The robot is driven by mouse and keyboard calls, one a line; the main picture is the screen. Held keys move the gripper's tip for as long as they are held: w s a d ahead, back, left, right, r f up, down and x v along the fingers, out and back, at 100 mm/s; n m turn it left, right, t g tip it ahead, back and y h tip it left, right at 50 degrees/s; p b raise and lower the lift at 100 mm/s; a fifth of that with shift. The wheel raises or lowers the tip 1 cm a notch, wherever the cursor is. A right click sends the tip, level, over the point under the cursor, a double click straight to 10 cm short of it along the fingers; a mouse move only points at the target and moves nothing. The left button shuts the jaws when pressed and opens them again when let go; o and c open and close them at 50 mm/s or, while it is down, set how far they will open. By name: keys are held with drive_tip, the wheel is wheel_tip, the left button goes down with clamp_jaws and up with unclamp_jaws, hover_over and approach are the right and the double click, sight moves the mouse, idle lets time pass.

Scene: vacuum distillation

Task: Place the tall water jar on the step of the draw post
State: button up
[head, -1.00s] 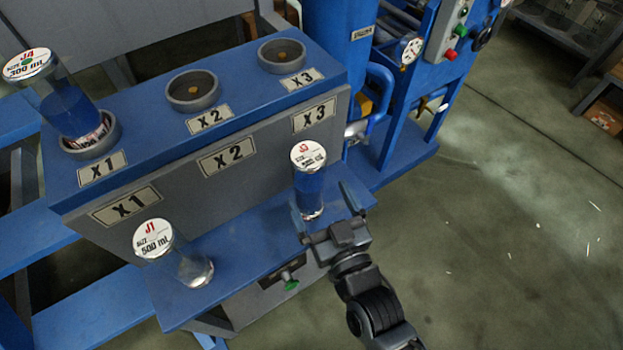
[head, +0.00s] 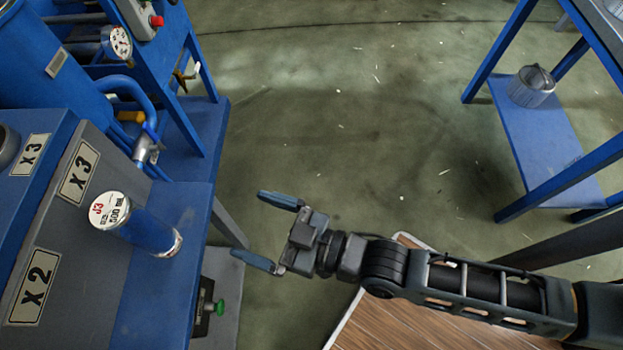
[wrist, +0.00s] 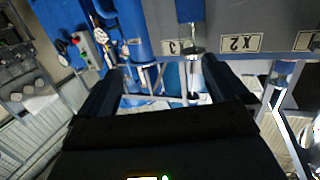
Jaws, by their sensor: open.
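A tall jar with blue liquid (head: 145,232), lid marked J3, stands upright on the low blue step (head: 150,298) in front of the grey face with the X2 and X3 plates. My gripper (head: 250,226) is open and empty, to the right of the jar and clear of it, over the floor just past the step's edge. Its two fingers point left toward the step. In the wrist view, the jar (wrist: 190,14) shows at the top, beyond the spread fingers. I cannot read the lid's smaller text with certainty.
A green knob (head: 220,307) sits low beside the step's right side. Blue machinery with a pressure gauge (head: 120,42) stands at the upper left. A blue table (head: 545,135) carrying a metal pot (head: 532,86) stands at the right. Floor between them is clear.

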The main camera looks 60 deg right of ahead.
drive_tip(key=s+d+r+m+h, duration=0.1)
drive_tip(key=s+d+r, duration=0.2)
drive_tip(key=s, duration=0.3)
drive_tip(key=s+d+r+m+g+h, duration=0.1)
drive_tip(key=s+d+r+h, duration=0.1)
drive_tip(key=s+r, duration=0.3)
drive_tip(key=s+d+r+m+h, duration=0.1)
drive_tip(key=s+d+r, duration=0.3)
drive_tip(key=s, duration=0.3)
drive_tip(key=shift+s+d+r+g+h, duration=0.25)
drive_tip(key=shift+d+r+g+h, duration=0.05)
drive_tip(key=shift+d+r, duration=0.1)
